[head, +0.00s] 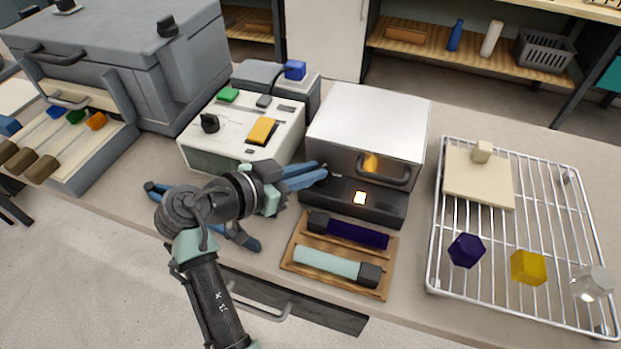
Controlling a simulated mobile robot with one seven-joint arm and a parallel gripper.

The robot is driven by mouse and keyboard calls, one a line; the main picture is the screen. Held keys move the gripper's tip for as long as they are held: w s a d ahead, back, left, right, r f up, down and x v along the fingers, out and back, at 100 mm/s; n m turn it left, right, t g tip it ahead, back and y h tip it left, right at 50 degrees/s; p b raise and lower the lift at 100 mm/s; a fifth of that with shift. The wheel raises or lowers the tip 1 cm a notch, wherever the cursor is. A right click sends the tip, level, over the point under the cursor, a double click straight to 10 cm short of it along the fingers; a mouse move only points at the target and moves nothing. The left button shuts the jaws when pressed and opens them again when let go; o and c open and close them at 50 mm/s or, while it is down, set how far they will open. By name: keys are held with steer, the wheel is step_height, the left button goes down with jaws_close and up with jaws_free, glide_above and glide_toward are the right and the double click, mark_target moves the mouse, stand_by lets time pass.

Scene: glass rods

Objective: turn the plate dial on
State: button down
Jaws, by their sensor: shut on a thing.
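A black dial (210,123) stands on the left part of the pale boxy unit (192,150), which also carries a green block (228,95) and a yellow block (262,131). My gripper (278,187) is in front of and to the right of this dial, apart from it. It is shut at two blue bars (306,175) that look like part of a tool; my wrist hides the exact contact. More blue pieces (243,238) show behind my arm, and I cannot tell whether they belong to the same tool. The dial's setting is too small to read.
A silver oven (368,120) with a glowing window and a dark lit base (385,208) stands right of my gripper. A wooden tray (300,280) with two rods lies in front. A wire rack (540,200) fills the right, and a large grey cabinet (120,50) the back left.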

steer(key=shift+f, duration=0.15)
stand_by(0.3)
steer(key=c, duration=1.2)
jaws_free()
steer(key=shift+o, duration=0.2)
steer(key=v, duration=1.3)
steer(key=shift+a, duration=0.15)
steer(key=shift+w, duration=0.2)
